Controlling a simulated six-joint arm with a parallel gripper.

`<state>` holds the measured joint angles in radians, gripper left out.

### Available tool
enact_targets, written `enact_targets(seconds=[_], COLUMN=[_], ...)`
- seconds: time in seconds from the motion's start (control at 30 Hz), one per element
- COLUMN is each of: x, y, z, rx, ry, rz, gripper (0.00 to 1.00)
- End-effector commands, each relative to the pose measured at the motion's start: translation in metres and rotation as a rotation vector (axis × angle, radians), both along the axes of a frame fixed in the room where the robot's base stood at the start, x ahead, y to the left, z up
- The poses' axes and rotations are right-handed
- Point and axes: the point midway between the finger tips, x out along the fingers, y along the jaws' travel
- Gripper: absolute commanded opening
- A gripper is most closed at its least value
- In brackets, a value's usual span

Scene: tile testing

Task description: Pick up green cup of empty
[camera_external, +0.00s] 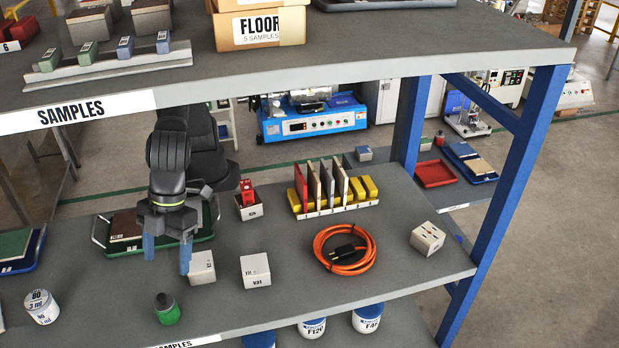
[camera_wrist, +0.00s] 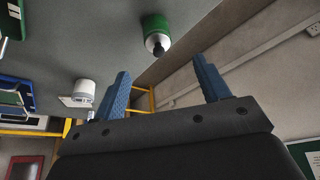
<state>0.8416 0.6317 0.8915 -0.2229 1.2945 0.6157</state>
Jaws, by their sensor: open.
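The small green cup (camera_external: 167,313), with a dark top, stands near the front edge of the lower shelf. It also shows in the wrist view (camera_wrist: 156,27) at the top middle, with a pale band and a dark tip. My gripper (camera_external: 168,264) is above the shelf, behind the green cup and apart from it. Its two blue fingers are spread with nothing between them. They also show in the wrist view (camera_wrist: 163,90), with the cup beyond them. The inside of the cup is hidden.
A white labelled container (camera_external: 42,308) stands left of the cup. White boxes (camera_external: 255,271) stand right of my fingers. An orange cable coil (camera_external: 345,268) and a tile rack (camera_external: 334,207) lie farther right. Shelf around the cup is clear.

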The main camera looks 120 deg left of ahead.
Motion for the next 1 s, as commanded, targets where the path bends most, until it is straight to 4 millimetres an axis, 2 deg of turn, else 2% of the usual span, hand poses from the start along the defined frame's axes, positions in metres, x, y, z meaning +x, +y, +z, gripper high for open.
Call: enact_targets(seconds=[0.1, 0.3, 0.67, 0.9, 1.0], x=[0.001, 0.003, 0.003, 0.002, 0.003], y=[-0.011, -0.025, -0.036, -0.051, -0.054], z=[-0.027, -0.061, -0.084, -0.115, -0.121], rx=[0.003, 0.001, 0.001, 0.000, 0.000], ry=[0.002, 0.001, 0.001, 0.000, 0.000], rz=[-0.001, 0.001, 0.001, 0.002, 0.002], gripper=[0.69, 0.69, 0.69, 0.69, 0.69])
